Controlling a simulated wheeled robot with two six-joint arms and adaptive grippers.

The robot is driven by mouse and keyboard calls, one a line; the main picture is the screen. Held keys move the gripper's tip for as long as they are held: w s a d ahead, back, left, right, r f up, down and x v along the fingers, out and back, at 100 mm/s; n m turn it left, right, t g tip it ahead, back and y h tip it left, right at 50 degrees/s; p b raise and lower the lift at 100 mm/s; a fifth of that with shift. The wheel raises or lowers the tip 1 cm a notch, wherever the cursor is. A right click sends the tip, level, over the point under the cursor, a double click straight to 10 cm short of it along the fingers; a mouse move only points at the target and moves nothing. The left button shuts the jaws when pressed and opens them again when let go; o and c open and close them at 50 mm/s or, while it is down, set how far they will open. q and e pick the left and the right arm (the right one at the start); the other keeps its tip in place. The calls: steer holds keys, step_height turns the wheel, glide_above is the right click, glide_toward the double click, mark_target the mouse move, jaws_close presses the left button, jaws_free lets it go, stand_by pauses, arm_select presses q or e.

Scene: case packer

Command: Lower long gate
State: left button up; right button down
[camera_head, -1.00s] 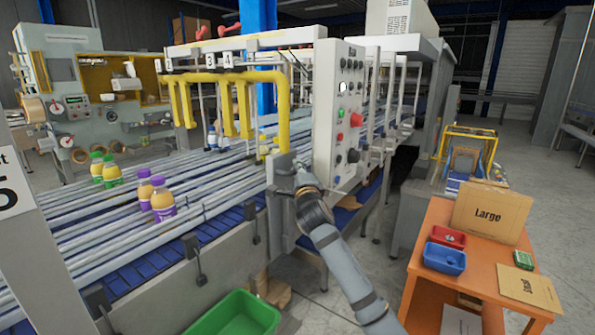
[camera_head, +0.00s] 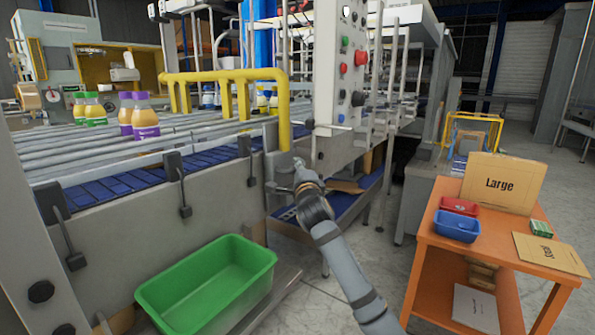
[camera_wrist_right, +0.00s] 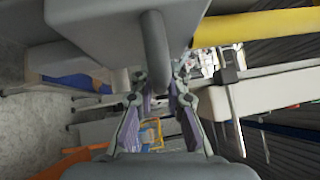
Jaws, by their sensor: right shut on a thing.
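The long gate (camera_head: 225,76) is a yellow bar with several downward fingers, standing across the roller conveyor in the head view. Its thick right end post comes down beside the grey conveyor frame. My right gripper (camera_head: 300,172) is at the foot of that post, where the grey fitting is. In the right wrist view, my right gripper (camera_wrist_right: 160,85) has its two fingers around a grey rounded handle (camera_wrist_right: 156,48). A yellow bar of the gate (camera_wrist_right: 260,25) shows at the upper right there. The exact finger contact is partly hidden. My left gripper is not in view.
Purple-labelled bottles (camera_head: 138,118) and green-labelled bottles (camera_head: 90,110) stand on the rollers. A control panel (camera_head: 341,70) rises just right of the gate. A green bin (camera_head: 205,290) is below the conveyor. An orange table (camera_head: 425,235) with trays and cardboard stands right, with clear floor between.

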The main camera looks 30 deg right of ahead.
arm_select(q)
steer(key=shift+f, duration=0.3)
arm_select(e)
steer(key=shift+f, duration=0.45)
steer(key=c, duration=1.8)
jaws_free()
steer(key=o, duration=0.5)
steer(key=shift+c, duration=0.2)
steer(key=shift+r, duration=0.1)
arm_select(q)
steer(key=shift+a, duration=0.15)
arm_select(e)
steer(key=v, duration=1.2)
